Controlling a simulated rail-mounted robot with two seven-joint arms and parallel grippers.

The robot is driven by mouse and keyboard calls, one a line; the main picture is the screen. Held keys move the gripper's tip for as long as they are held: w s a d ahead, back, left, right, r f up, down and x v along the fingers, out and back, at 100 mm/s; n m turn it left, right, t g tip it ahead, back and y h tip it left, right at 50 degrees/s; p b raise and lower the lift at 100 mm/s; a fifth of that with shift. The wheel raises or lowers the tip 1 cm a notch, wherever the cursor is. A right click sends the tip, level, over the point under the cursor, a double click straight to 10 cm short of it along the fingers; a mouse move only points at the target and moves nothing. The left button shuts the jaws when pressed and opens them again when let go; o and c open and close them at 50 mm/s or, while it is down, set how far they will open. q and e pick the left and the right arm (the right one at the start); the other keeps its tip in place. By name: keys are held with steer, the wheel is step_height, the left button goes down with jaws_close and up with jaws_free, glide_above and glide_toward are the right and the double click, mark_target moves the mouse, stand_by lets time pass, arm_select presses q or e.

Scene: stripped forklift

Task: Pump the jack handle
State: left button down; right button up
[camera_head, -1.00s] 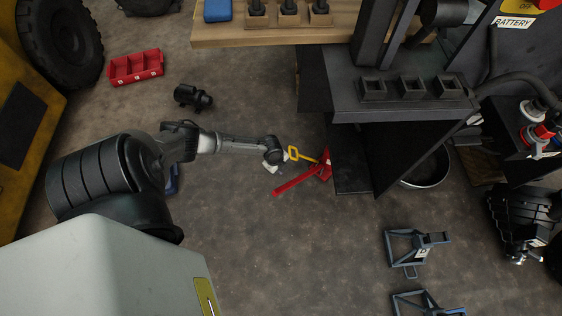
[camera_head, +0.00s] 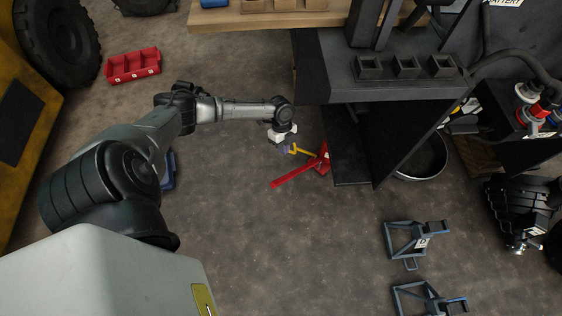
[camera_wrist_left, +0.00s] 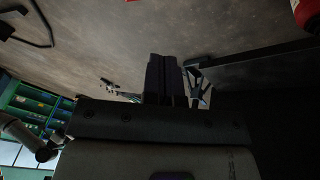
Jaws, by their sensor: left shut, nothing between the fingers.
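A red jack (camera_head: 297,173) lies on the floor beside the dark bench frame. Its long red bar points to the lower left, and a yellow handle (camera_head: 304,152) extends left from its right end. My left gripper (camera_head: 286,147) is at the free end of the yellow handle and hides part of its loop. I cannot tell whether it touches the handle. In the left wrist view its two dark fingers (camera_wrist_left: 165,78) are together with nothing between them. The handle cannot be made out in that view. My right gripper is out of view.
A dark bench frame (camera_head: 352,165) stands close to the jack's right. A red bin (camera_head: 132,67) lies at the upper left. Blue-grey stands (camera_head: 405,240) are at the lower right, and a round pan (camera_head: 424,158) is behind the frame. The floor below the jack is clear.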

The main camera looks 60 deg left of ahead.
arm_select(q)
steer(key=b, duration=0.7)
glide_toward(281, 181)
steer(key=x, duration=0.2)
steer(key=w+x, duration=0.1)
steer(key=x, duration=0.1)
steer(key=shift+d+f, duration=0.3)
steer(key=shift+f, duration=0.05)
steer(key=shift+s+d+f+b, duration=0.15)
steer(key=shift+s+f+b, duration=0.4)
steer(key=shift+s+f, duration=0.15)
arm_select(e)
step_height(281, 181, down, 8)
